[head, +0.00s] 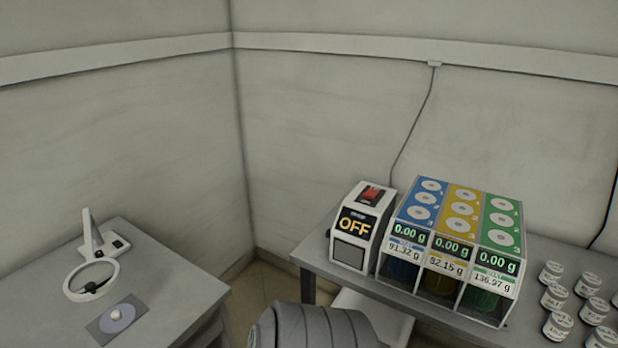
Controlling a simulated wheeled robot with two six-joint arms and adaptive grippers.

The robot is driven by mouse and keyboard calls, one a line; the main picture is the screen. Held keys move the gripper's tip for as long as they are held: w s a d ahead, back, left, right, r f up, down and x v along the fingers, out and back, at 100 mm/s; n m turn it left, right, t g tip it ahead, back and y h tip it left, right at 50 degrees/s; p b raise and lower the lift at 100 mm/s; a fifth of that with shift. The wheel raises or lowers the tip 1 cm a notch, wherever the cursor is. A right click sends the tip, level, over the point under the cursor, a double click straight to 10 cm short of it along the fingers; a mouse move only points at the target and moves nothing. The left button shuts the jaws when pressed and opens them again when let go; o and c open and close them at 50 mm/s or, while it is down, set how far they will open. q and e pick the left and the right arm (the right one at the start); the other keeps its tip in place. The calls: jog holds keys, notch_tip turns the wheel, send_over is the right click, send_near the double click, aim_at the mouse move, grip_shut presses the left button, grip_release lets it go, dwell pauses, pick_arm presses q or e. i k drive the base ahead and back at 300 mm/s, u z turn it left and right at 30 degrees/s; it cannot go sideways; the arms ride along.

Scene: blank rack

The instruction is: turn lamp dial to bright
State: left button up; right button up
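A white magnifier-type lamp (92,243) stands on the grey table at the left, with a pale ring (71,284) at its front. Its base has a small dark patch (118,243), too small to read as a dial setting. In front of the ring, a grey plate (97,328) bears a round pale disc with a small light knob (115,315); I cannot tell whether this is the lamp's dial. Neither of my grippers is in view.
The left table (180,295) has bare room right of the lamp. On the right table (326,260) stand a box with a red switch reading OFF (355,223), a three-colour dispenser (462,207) and several white jars (558,326). A grey ribbed object (312,328) is at the bottom middle.

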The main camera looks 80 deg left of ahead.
aim_at(99, 253)
jog(key=u, duration=4.6)
jog(key=k, duration=0.5)
jog(key=z, duration=0.5)
jog(key=i, duration=0.35)
jog(key=u, duration=0.95)
jog(key=i, duration=0.65)
jog(key=z, duration=0.5)
